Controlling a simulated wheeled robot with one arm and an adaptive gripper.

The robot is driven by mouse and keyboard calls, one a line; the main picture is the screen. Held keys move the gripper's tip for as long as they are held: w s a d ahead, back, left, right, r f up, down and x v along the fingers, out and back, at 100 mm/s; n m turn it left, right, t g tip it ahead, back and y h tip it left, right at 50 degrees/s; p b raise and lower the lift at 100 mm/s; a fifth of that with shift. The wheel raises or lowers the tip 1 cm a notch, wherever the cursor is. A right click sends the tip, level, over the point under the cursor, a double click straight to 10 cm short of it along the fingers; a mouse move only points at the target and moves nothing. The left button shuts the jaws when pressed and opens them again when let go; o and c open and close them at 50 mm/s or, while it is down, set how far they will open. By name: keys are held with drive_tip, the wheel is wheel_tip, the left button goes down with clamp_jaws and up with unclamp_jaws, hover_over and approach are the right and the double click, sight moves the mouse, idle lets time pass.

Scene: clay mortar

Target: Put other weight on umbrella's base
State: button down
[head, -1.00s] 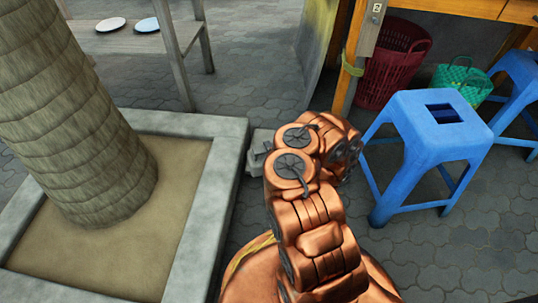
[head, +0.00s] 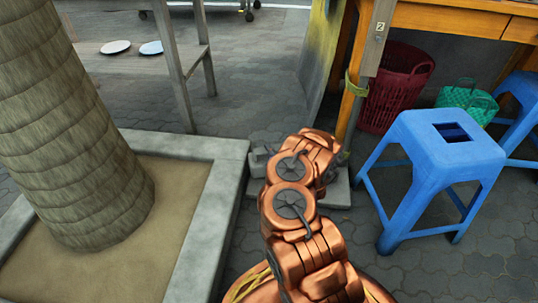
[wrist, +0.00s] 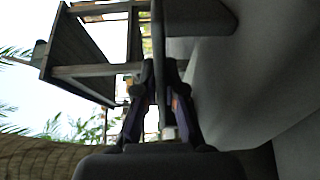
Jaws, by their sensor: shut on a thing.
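A pale concrete slab (head: 340,190), which looks like the umbrella's base, lies on the paving behind my copper arm, which hides its middle. A grey pole (head: 378,40) rises over it beside a wooden leg; no canopy shows. A small grey block (head: 258,162), perhaps a weight, shows left of the arm at the slab's left end. In the head view my gripper is hidden by my arm. In the wrist view my gripper (wrist: 163,75) is shut on a thin dark bar, seemingly a handle; the held thing's full shape is unclear. A large smooth grey surface (wrist: 235,85) fills the right.
A planter's concrete rim (head: 205,225) with a palm trunk (head: 70,130) is at the left. A blue stool (head: 430,165) stands at the right, near a red basket (head: 397,85) and a green basket (head: 467,100). Plates (head: 116,47) lie on a table behind.

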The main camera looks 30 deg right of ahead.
drive_tip(key=shift+f+b, duration=0.9)
drive_tip(key=shift+f, duration=0.65)
drive_tip(key=c, duration=1.3)
unclamp_jaws()
drive_tip(key=shift+f, duration=0.2)
drive_tip(key=shift+r, duration=0.1)
